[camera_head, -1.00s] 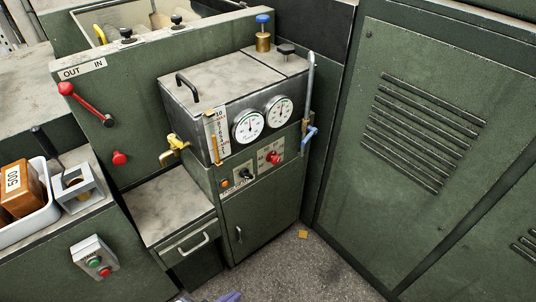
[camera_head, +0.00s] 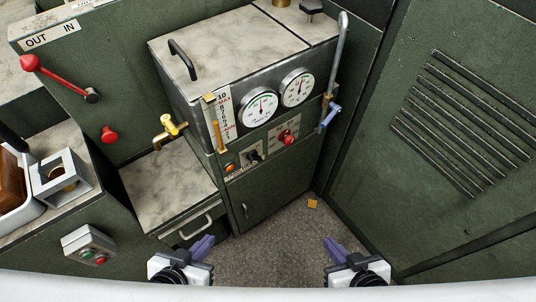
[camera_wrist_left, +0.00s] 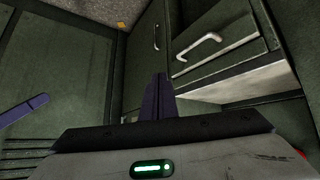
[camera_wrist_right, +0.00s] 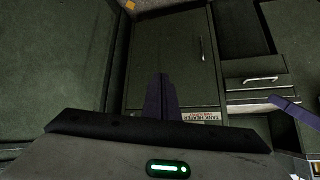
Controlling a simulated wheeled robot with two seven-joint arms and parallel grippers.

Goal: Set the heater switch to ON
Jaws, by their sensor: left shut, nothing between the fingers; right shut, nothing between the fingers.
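The heater panel (camera_head: 243,160) is on the front of the green cabinet below the gauges. It carries a small black switch (camera_head: 256,156) and an orange lamp (camera_head: 229,168) to its left; the switch setting is too small to read. A tank heater label (camera_wrist_right: 200,116) shows in the right wrist view, but the switch cannot be made out there. My left gripper (camera_head: 205,246) and my right gripper (camera_head: 335,249) are both shut and empty, low in front of the cabinet. Neither touches the panel. Purple fingers show in the left wrist view (camera_wrist_left: 158,98) and right wrist view (camera_wrist_right: 160,98).
A red knob (camera_head: 288,139) sits right of the switch. Two dials (camera_head: 262,107), a brass tap (camera_head: 168,129) and a blue-handled valve (camera_head: 330,117) stick out nearby. A drawer handle (camera_head: 194,228) protrudes at left. The floor (camera_head: 275,245) between my grippers is mostly clear.

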